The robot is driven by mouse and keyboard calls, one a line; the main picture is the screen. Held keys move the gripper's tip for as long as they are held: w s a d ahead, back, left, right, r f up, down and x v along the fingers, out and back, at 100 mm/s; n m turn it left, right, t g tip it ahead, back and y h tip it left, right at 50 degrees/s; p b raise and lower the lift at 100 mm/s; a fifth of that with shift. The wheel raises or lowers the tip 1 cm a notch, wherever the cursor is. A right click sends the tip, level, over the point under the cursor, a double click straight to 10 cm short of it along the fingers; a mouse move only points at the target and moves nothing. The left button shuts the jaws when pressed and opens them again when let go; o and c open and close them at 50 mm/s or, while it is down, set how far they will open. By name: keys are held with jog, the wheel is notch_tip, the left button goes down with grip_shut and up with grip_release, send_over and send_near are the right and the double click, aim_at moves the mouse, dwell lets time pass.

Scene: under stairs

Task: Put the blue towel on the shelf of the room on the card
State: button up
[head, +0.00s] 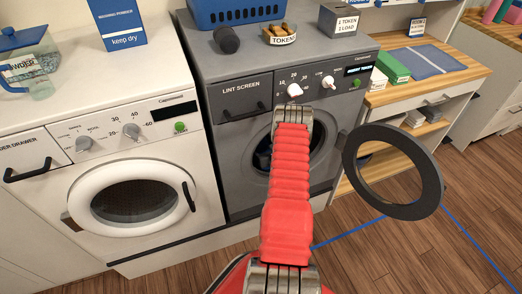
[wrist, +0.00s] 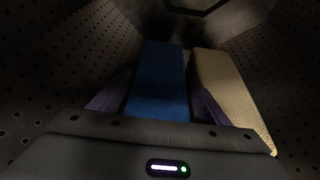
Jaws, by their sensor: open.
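A folded blue towel (wrist: 158,75) lies inside a dark perforated drum in the wrist view. My gripper (wrist: 158,100) is inside the drum, open, with dark purplish sides that look like its fingers on either side of the blue towel. Dim light hides whether they touch it. In the head view my arm reaches into the grey machine (head: 240,165), and my gripper is hidden there. A small card (head: 417,27) stands at the upper right; it seems to read "ROOM", its number too small to be sure.
A pale yellow folded piece (wrist: 228,90) lies right of the blue towel. The machine's round door (head: 427,190) hangs open at right. A white washer (head: 130,200) stands left. A wooden counter (head: 470,78) holds a blue mat (head: 422,62) and green box (head: 393,66); shelves lie below.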

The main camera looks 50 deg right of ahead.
jog(key=shift+x, duration=1.05)
jog(key=shift+c, duration=0.3)
jog(key=c, duration=0.8)
